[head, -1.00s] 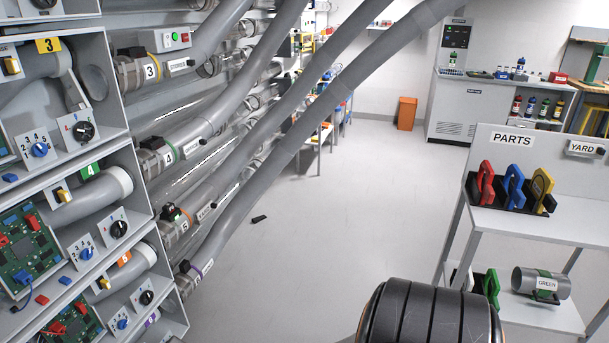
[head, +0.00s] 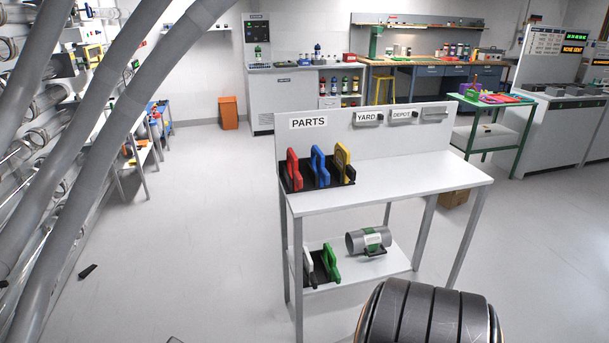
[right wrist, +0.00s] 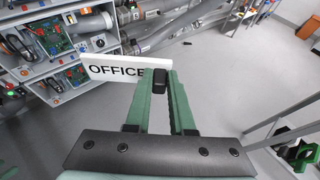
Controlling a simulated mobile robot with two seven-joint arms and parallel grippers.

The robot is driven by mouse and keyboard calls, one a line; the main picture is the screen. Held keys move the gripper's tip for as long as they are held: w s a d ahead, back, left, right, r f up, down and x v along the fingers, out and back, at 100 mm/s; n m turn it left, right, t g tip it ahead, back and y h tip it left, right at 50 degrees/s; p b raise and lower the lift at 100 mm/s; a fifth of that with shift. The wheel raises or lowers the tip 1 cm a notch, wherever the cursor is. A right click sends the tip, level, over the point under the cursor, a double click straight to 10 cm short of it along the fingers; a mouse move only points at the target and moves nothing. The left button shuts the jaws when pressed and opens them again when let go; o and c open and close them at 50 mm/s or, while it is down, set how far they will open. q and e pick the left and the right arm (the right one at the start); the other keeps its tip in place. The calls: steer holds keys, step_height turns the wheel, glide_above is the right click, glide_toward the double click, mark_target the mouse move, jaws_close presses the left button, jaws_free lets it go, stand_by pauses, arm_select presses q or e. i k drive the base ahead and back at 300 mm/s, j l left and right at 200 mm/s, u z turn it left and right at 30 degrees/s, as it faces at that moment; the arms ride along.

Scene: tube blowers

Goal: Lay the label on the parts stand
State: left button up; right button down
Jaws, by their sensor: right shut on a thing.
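A white label reading OFFICE (right wrist: 112,70) is in the right wrist view. My right gripper (right wrist: 160,80) is shut on it at the right end of the label, by what looks like a small black block; the green fingers cover part of that end. The parts stand (head: 415,178) is a grey table with a back panel marked PARTS and a lower shelf, right of centre in the head view. YARD (head: 367,118) and DEPOT (head: 402,115) labels hang on its back panel. My left gripper is not in view.
Red, blue and yellow parts (head: 318,167) stand in a black rack at the stand top's left; the top's right side is bare. A grey tube (head: 360,241) and a green part (head: 330,261) are on the lower shelf. Large grey pipes (head: 95,150) slant across the left.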

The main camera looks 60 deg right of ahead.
mark_target(421, 174)
steer(key=l+z, duration=0.85)
steer(key=l, duration=0.2)
steer(key=i+l+z, duration=0.2)
steer(key=l, duration=0.75)
steer(key=i+l, duration=0.15)
steer(key=l, duration=0.3)
steer(key=l+z, duration=0.1)
steer(key=l, duration=0.4)
steer(key=i+l, duration=0.15)
steer(key=l, duration=0.3)
